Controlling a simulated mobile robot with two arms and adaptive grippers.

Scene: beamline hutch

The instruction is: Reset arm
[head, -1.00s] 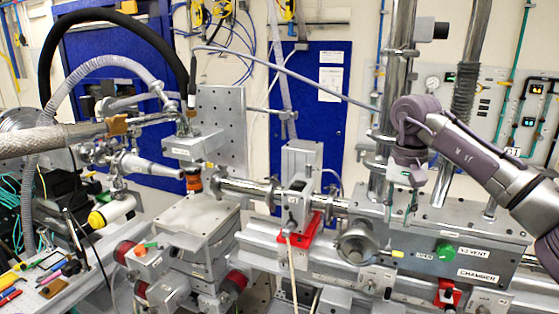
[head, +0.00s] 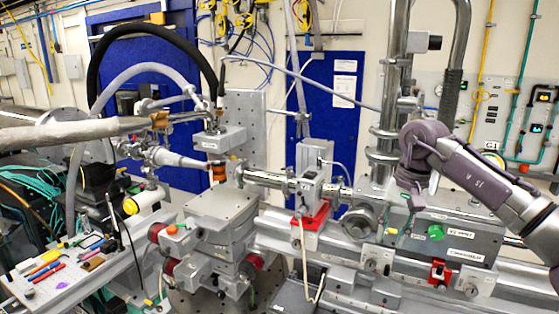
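My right arm comes in from the right, with a purple-grey joint bent over the grey chamber block. My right gripper (head: 409,204) hangs below that joint, pointing down, in front of the steel pipes. Its fingers are small and blend with the metal behind, so I cannot tell whether they are open or shut. No held object can be made out. The chamber block (head: 470,232), with a green button (head: 435,232) and labels, lies behind and below the gripper. Whether they touch is unclear.
A steel beam pipe (head: 265,178) runs to a red-based valve (head: 313,208). A black hose (head: 140,31) arches at the left. A side bench (head: 75,280) carries pens and tools. Upright steel pipes (head: 385,130) stand close by my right arm.

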